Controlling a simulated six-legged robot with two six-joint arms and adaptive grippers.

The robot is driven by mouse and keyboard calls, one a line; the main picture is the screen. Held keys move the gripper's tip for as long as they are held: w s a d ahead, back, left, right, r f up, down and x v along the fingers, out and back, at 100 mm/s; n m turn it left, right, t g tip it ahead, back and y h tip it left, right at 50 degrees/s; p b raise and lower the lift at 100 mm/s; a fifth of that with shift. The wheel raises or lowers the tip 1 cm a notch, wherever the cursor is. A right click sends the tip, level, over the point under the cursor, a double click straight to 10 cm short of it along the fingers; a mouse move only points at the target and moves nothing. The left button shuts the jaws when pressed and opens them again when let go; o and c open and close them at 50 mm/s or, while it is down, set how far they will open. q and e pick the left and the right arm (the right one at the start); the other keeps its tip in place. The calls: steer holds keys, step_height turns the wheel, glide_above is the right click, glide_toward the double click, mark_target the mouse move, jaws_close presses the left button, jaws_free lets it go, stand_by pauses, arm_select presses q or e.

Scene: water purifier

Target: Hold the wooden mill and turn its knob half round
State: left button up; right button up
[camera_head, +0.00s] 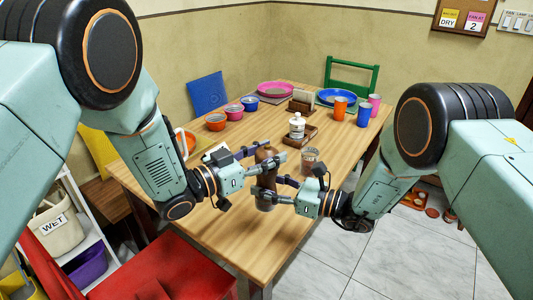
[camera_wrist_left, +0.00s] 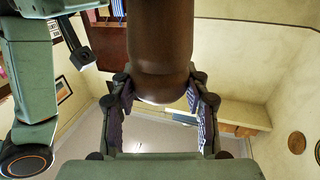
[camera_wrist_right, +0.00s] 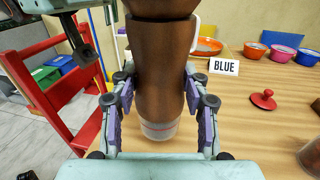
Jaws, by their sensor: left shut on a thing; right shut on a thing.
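The wooden mill (camera_head: 265,198) is dark brown and stands roughly upright over the near part of the table. My left gripper (camera_head: 262,152) is shut around its top, the knob. In the left wrist view the mill's rounded end (camera_wrist_left: 162,85) sits between the fingers. My right gripper (camera_head: 268,186) is shut on the mill's body lower down. In the right wrist view the brown body (camera_wrist_right: 160,75) is between the fingers, with a pale, clear base below it. The grippers partly hide the mill in the head view. I cannot tell whether its base touches the table.
The wooden table (camera_head: 225,225) also bears a glass jar (camera_head: 310,160) close to my right gripper, a white bottle (camera_head: 297,127), bowls and cups. A red chair (camera_head: 185,270) stands at the front.

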arm_select(q)
steer(key=m+g+h, duration=0.1)
steer(key=m+g, duration=0.1)
steer(key=g, duration=0.1)
steer(key=m+g+h, duration=0.2)
steer(key=g, duration=0.1)
steer(key=shift+m+g, duration=0.4)
steer(key=shift+w+m+g, duration=0.1)
steer(key=shift+m+g, duration=0.9)
steer(key=shift+g, duration=0.65)
steer(key=shift+m+g, duration=1)
steer(key=shift+g, duration=0.65)
steer(key=shift+a+m+g, duration=0.1)
steer(key=shift+m+g, duration=0.5)
steer(key=shift+g, duration=0.1)
steer(key=o, duration=1.2)
steer(key=shift+v, duration=3.75)
